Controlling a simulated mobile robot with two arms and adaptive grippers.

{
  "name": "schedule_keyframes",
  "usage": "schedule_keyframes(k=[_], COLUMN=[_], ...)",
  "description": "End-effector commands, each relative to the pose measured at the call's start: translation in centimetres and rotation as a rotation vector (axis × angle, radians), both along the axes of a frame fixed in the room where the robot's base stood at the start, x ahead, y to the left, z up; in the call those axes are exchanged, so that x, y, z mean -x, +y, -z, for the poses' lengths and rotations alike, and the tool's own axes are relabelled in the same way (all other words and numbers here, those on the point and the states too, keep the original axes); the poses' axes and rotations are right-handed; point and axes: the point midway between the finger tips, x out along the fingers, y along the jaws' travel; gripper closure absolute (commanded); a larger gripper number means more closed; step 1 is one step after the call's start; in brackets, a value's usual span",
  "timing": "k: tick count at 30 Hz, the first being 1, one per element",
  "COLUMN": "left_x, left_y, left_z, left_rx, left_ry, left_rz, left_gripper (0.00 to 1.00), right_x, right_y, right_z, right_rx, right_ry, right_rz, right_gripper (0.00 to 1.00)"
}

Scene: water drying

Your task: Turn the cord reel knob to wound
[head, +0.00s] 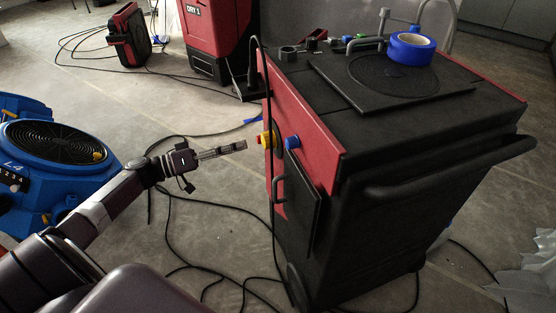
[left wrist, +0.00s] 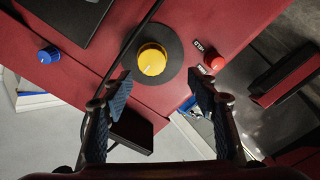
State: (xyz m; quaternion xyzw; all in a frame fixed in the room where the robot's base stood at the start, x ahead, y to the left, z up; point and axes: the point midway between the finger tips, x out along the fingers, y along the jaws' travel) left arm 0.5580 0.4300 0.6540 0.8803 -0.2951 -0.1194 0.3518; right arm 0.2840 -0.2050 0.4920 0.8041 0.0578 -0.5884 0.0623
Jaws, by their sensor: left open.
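A red and black machine (head: 425,135) stands at the middle right of the head view. On its red side panel are a yellow knob (head: 267,139) and a blue knob (head: 292,142). In the left wrist view the yellow knob (left wrist: 152,59) has a white pointer line and sits on a black disc (left wrist: 172,42). A red knob (left wrist: 214,61) and small labels lie right of it; the blue knob (left wrist: 48,54) is at the left. I cannot tell which is the cord reel knob. My left gripper (head: 240,146) is open, pointing at the yellow knob, apart from it.
A black cord (left wrist: 134,36) passes left of the yellow knob. Black cables (head: 195,200) lie on the floor. A blue fan (head: 60,160) stands at the left. A blue tape roll (head: 411,47) rests on the machine top. A black handle (head: 279,186) juts from the panel.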

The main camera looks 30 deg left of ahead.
Motion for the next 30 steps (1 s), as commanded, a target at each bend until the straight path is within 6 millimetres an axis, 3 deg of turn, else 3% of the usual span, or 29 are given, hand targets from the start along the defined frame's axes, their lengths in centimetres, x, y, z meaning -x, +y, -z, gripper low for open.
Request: schedule_keyframes(k=[5, 15, 19, 30], left_x=[-0.1, -4.1, -5.2, -5.8], left_y=[-0.9, -4.1, -5.0, -5.5], left_z=[-0.8, -0.9, -0.8, -0.8], left_rx=[0.019, 0.021, 0.02, 0.019], left_ry=[0.01, 0.007, 0.01, 0.012], left_rz=[0.046, 0.043, 0.042, 0.041], left_gripper=[0.46, 0.46, 0.46, 0.46], right_x=[0.4, 0.3, -0.7, -1.2], right_y=[-0.1, -0.1, 0.2, 0.3], right_z=[-0.7, 0.3, 0.2, 0.1], right_rx=[0.0, -0.001, -0.007, -0.011], right_ry=[-0.006, -0.007, -0.044, -0.065], right_rz=[0.001, 0.001, -0.002, -0.004], right_gripper=[1.0, 1.0, 1.0, 1.0])
